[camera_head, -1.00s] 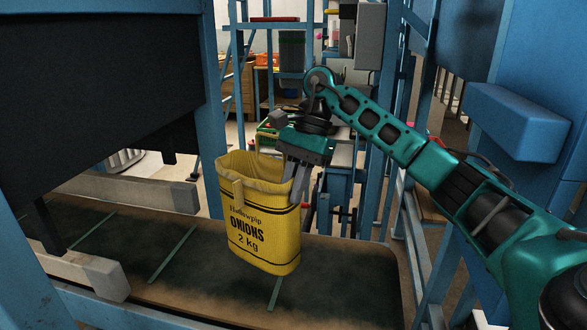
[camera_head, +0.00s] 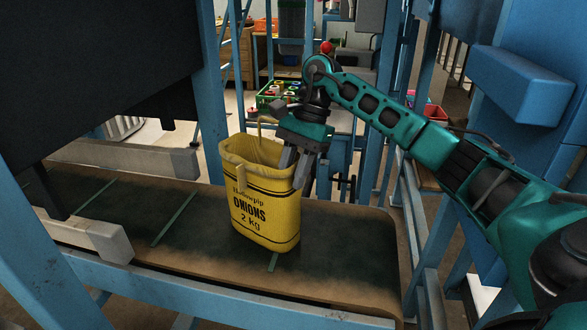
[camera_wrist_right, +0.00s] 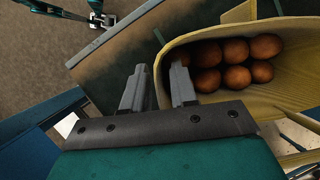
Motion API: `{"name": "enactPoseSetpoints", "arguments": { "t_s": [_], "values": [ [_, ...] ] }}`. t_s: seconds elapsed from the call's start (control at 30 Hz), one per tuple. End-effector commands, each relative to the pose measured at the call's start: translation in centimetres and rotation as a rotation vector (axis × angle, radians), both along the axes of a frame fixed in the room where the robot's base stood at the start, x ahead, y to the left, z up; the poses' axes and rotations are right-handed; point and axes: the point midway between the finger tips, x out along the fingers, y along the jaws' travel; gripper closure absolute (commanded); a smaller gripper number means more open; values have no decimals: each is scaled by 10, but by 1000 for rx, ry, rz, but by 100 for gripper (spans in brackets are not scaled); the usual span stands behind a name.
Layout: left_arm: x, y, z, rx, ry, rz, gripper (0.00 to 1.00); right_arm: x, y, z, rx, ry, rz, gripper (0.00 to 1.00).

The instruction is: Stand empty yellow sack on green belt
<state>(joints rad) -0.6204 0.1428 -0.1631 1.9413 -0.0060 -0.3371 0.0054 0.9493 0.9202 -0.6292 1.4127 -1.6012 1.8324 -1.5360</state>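The yellow sack (camera_head: 266,215), printed "Onions 2 kg", stands upright over the dark green belt (camera_head: 335,250), its bottom at or very near the surface. The right wrist view shows the sack (camera_wrist_right: 245,85) is not empty: several round brown onions (camera_wrist_right: 235,55) lie inside. My right gripper (camera_head: 295,175) straddles the sack's right rim, one finger inside and one outside.
Blue frame posts and rails (camera_head: 215,90) stand around the belt. A pale beam (camera_head: 125,157) runs behind it, and another pale block (camera_head: 85,238) sits at front left. The belt right of the sack is clear. A green crate (camera_head: 280,97) stands beyond.

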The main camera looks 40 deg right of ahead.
Motion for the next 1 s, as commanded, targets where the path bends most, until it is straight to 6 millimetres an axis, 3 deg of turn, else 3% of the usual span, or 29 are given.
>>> {"name": "enactPoseSetpoints", "arguments": {
  "t_s": [0.1, 0.47, 0.8, 1.0],
  "values": [
    [-1, 0, 0, 0, 2, 0, 57, 0, 0, 0, 0, -1, 0, 62],
    [-3, 0, -1, 0, 7, 0, 57, 1, -4, 11, 0, -4, -2, 62],
    [-3, 0, 3, 0, 6, 0, 57, 5, -31, 77, 2, -5, -2, 62],
    [-3, 0, 11, 0, 6, 0, 57, 6, -43, 105, 0, -2, -2, 62]
  ]
}}
